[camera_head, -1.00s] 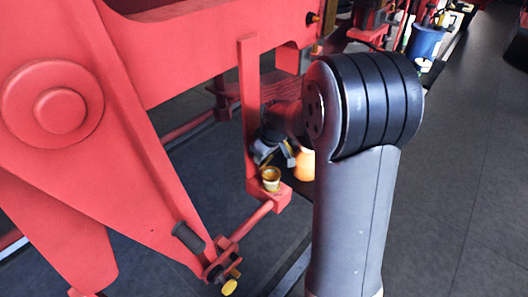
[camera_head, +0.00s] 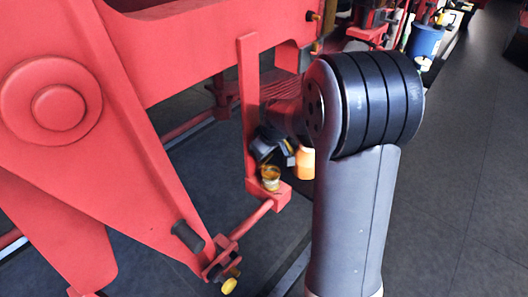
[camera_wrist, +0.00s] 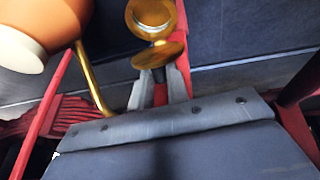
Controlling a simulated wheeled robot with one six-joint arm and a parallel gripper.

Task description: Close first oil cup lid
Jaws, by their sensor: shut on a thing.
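The brass oil cup (camera_head: 271,183) stands on a red bracket foot in the head view. In the wrist view the cup (camera_wrist: 152,15) is at the top, its pale round opening showing. Its brass lid (camera_wrist: 160,56) stands open on the side nearer my gripper (camera_wrist: 160,78). The fingertips are at the lid's lower edge with a narrow gap between them, shut on the lid. In the head view my gripper (camera_head: 276,150) is just above and behind the cup, partly hidden by my arm.
An orange oil can (camera_wrist: 45,22) with a thin brass spout is close on the left in the wrist view; it also shows beside my gripper (camera_head: 305,163). The red upright bar (camera_head: 248,105) and red rod (camera_head: 250,219) are near the cup. Open grey floor lies right.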

